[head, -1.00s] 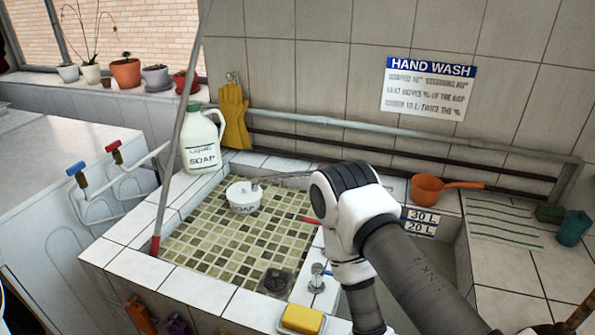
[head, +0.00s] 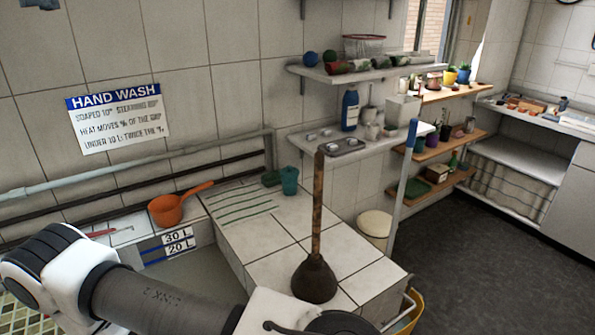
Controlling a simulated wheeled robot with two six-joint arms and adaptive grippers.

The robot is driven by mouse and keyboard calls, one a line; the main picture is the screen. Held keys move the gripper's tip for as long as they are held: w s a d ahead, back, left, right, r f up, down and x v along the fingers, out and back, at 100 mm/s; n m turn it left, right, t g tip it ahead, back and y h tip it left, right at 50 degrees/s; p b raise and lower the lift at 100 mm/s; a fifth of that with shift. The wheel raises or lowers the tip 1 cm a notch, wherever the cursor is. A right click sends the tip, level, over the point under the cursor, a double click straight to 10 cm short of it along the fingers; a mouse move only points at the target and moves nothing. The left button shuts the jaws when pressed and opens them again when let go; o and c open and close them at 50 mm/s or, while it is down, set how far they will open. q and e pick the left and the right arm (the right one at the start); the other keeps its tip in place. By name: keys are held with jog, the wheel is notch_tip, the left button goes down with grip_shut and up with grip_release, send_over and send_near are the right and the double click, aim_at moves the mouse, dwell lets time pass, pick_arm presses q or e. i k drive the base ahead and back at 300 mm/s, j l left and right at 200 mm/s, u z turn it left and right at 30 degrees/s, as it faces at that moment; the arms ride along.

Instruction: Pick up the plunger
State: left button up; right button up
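The plunger (head: 315,278) stands upright on the white tiled ledge right of the sink, its dark rubber cup down and its long brown wooden handle (head: 318,205) pointing up. One of my arms crosses the lower left of the head view, in front of the sink. The part of my arm at the bottom centre is close to the plunger's base in the picture; I cannot tell the gap. No gripper fingers show, so neither gripper's state can be seen.
An orange pot (head: 168,208) and a teal cup (head: 289,180) stand on the ledge behind. A light pole (head: 404,185) rises right of the plunger, near a lidded bin (head: 375,224). A yellow bucket (head: 407,312) is below the ledge's right end. Wall shelves (head: 365,72) hang above. Dark floor lies open at right.

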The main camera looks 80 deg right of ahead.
aim_at(314, 281)
jog(key=z, duration=2.55)
